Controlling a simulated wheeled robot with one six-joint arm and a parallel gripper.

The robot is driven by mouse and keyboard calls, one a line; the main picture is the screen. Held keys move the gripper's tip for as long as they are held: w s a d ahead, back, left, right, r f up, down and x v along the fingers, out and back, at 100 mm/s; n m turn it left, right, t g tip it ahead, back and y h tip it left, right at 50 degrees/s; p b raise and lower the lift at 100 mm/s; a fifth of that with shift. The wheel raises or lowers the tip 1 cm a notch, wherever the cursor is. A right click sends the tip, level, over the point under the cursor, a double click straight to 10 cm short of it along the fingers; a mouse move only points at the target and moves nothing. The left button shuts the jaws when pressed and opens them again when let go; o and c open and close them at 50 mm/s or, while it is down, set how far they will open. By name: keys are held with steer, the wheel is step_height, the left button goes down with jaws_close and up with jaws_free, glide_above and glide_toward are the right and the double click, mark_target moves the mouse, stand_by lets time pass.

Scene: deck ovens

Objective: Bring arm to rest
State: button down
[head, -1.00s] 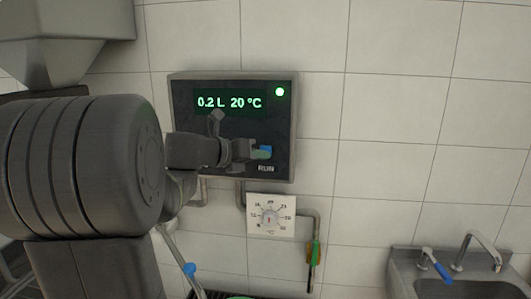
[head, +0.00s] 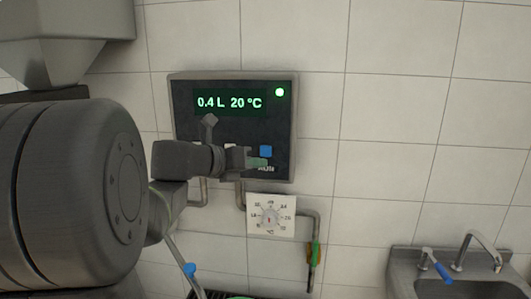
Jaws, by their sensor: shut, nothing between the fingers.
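My arm reaches in from the left in the head view. My gripper (head: 258,162) is shut and empty, in front of the lower part of a dark wall panel (head: 185,105). The panel's display (head: 229,102) reads 0.4 L and 20 °C, and a round light (head: 280,92) glows green. A blue button (head: 266,151) shows just above the fingertips; I cannot tell whether they touch. The gripper partly covers the RUN label (head: 267,168).
Below the panel are a white dial plate (head: 270,215) and a pipe with a green-handled valve (head: 316,252). A sink (head: 400,262) with a tap and a blue-handled lever stands at lower right. A metal hood (head: 70,45) hangs at upper left. Tiled wall fills the right.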

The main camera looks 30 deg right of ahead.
steer(key=shift+w, duration=0.1)
stand_by(0.4)
steer(key=w+b, duration=0.1)
steer(key=d+b, duration=0.1)
steer(key=b, duration=0.1)
steer(key=shift+w+d+f, duration=0.25)
steer(key=shift+w, duration=0.1)
steer(key=s+a+p, duration=0.1)
steer(key=s+a, duration=0.3)
steer(key=shift+s+r, duration=0.25)
steer(key=shift+s, duration=0.15)
steer(key=shift+w, duration=0.1)
